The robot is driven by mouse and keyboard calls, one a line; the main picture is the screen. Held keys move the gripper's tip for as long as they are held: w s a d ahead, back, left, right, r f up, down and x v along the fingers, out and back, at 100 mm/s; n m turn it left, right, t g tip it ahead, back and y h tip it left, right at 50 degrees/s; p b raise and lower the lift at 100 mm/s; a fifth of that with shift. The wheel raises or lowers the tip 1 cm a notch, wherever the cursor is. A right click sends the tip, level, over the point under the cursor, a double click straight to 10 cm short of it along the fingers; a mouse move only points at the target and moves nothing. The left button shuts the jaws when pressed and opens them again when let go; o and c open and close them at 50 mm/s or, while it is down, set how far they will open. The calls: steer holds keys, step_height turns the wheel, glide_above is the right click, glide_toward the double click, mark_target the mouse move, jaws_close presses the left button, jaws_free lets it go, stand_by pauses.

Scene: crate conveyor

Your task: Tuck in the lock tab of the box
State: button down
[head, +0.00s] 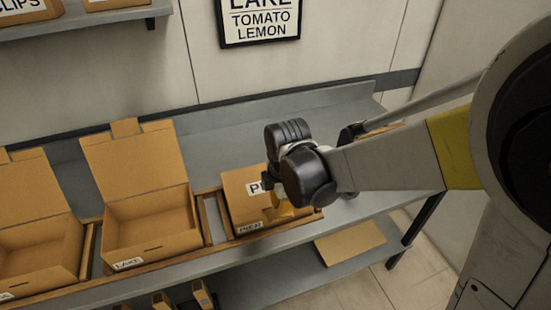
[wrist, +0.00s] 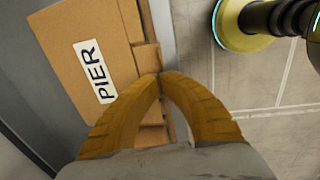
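The cardboard box labelled PIER (head: 238,188) stands on the grey bench in the head view, its lid down over the top. In the wrist view its lid (wrist: 75,35) fills the upper left, with the PIER label on it. My gripper (head: 283,213) is at the box's front edge, its yellow fingers pointing down. In the wrist view the fingertips (wrist: 160,76) meet at the lid's front edge, with nothing clearly visible between them. A small cardboard part (wrist: 147,60) shows beside the tips; I cannot tell whether it is the lock tab or how far in it sits.
An open box labelled LAKE (head: 120,262) stands left of the PIER box, lid raised. Another open box (head: 35,265) is further left. Wooden rails run between boxes. A wall sign (head: 260,20) hangs behind. Flat cardboard (head: 350,240) lies below the bench (head: 330,110).

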mark_target(279, 217)
steer(key=shift+w+f+b, duration=0.15)
steer(key=shift+f+b, duration=0.05)
steer(key=shift+f, duration=0.65)
steer(key=shift+w+f+b, duration=0.1)
steer(key=shift+f+b, duration=0.1)
steer(key=shift+f, duration=0.6)
steer(key=shift+s+a+f, duration=0.1)
steer(key=shift+a+f, duration=0.05)
steer(key=shift+d+t+b, duration=0.2)
steer(key=shift+t+b, duration=0.1)
steer(key=shift+t, duration=0.1)
steer(key=shift+a, duration=0.1)
steer(key=shift+f, duration=0.1)
